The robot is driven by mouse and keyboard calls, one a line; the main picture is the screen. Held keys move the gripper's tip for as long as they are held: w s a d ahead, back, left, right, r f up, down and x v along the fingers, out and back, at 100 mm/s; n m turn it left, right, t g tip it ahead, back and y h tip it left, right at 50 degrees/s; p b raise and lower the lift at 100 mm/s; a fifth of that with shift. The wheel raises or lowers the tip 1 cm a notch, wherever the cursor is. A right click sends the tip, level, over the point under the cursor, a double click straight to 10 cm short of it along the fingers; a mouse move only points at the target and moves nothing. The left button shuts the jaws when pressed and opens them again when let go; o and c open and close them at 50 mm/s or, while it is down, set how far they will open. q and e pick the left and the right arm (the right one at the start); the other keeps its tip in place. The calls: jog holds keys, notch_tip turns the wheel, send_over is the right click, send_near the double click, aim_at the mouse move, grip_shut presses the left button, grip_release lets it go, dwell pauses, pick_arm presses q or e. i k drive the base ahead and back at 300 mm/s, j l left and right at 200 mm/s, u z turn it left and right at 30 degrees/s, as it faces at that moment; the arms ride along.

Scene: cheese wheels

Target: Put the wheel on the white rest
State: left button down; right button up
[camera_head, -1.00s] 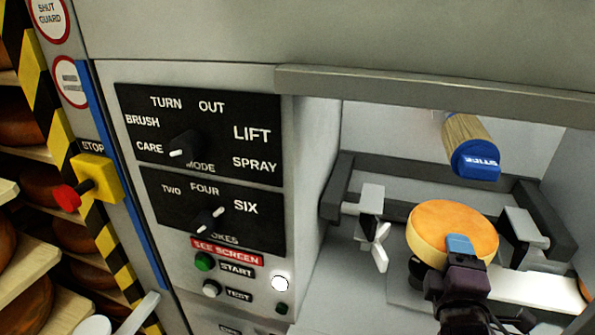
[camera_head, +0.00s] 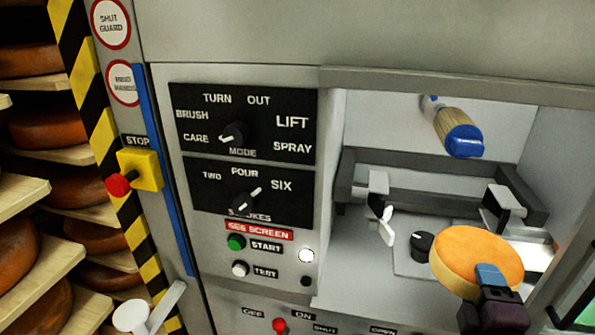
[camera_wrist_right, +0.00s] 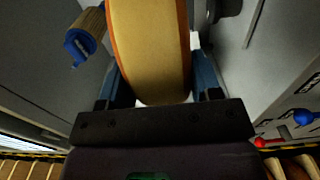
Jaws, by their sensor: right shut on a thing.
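An orange-topped cheese wheel with a pale side (camera_head: 465,255) is at the lower right of the head view. My right gripper (camera_head: 492,280) is shut on its near edge. The wheel appears at the front of the machine's open chamber, apart from the brackets behind it. In the right wrist view the wheel (camera_wrist_right: 150,50) stands between the two blue fingers (camera_wrist_right: 160,85). A white round disc (camera_head: 130,315) on a pale arm is at the lower left. I cannot tell for sure that it is the white rest. My left gripper is not in view.
A grey bracket (camera_head: 377,185), a second bracket (camera_head: 505,198) and a black knob (camera_head: 421,243) are inside. The control panel (camera_head: 240,135), a yellow stop box (camera_head: 140,170) and shelves of wheels (camera_head: 45,130) stand left.

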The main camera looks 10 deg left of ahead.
aim_at(130, 312)
jog(key=k+u, duration=0.15)
jog(key=u, duration=0.2)
jog(key=k+u, duration=0.15)
jog(key=u, duration=0.2)
jog(key=k+u, duration=0.15)
jog(key=u, duration=0.2)
jog(key=l+u, duration=0.15)
jog(key=u, duration=0.25)
jog(key=i+l+u, duration=0.1)
jog(key=u, duration=0.35)
jog(key=l+u, duration=0.4)
jog(key=j, duration=0.1)
